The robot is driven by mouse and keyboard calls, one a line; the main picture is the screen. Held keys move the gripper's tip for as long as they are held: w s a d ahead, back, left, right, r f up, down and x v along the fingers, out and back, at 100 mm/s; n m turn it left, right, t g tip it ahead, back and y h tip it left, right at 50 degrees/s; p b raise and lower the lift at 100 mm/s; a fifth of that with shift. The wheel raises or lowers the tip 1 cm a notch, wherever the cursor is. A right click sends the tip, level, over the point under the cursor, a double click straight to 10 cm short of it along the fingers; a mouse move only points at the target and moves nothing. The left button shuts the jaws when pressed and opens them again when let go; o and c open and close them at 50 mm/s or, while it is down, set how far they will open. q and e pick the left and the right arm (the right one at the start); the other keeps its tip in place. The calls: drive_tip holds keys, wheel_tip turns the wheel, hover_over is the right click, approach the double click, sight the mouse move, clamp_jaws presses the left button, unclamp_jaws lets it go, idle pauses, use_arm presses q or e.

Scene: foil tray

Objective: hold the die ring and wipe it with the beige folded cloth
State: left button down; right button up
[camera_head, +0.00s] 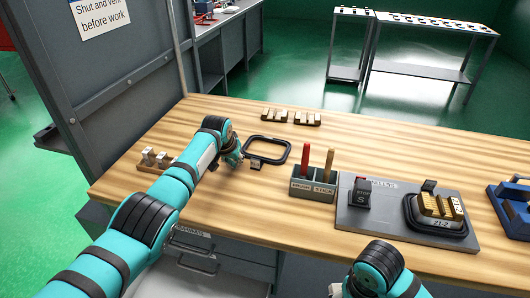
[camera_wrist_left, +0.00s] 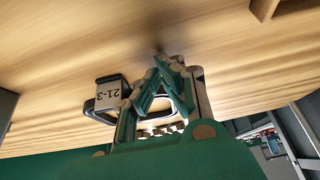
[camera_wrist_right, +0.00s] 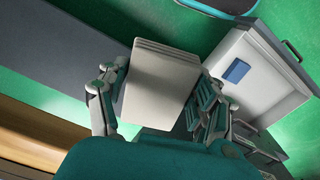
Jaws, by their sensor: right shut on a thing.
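The die ring (camera_head: 267,150), a black rounded frame with a small tab, lies on the wooden bench near its left end. My right gripper (camera_wrist_right: 158,100) is shut on the beige folded cloth (camera_wrist_right: 160,85), a thick layered pad, held off the bench. In the head view the right arm is at the bottom edge.
A grey holder (camera_head: 312,190) with red and brown handles stands right of the ring. Small blocks sit at the bench's back (camera_head: 290,117) and left (camera_head: 157,158).

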use_arm(q)
drive_tip(key=shift+r, duration=0.1)
idle(0.3)
wheel_tip(320, 180, up, 6)
drive_tip(key=p, duration=0.6)
use_arm(e)
wheel_tip(320, 180, up, 6)
drive_tip(key=shift+f, duration=0.1)
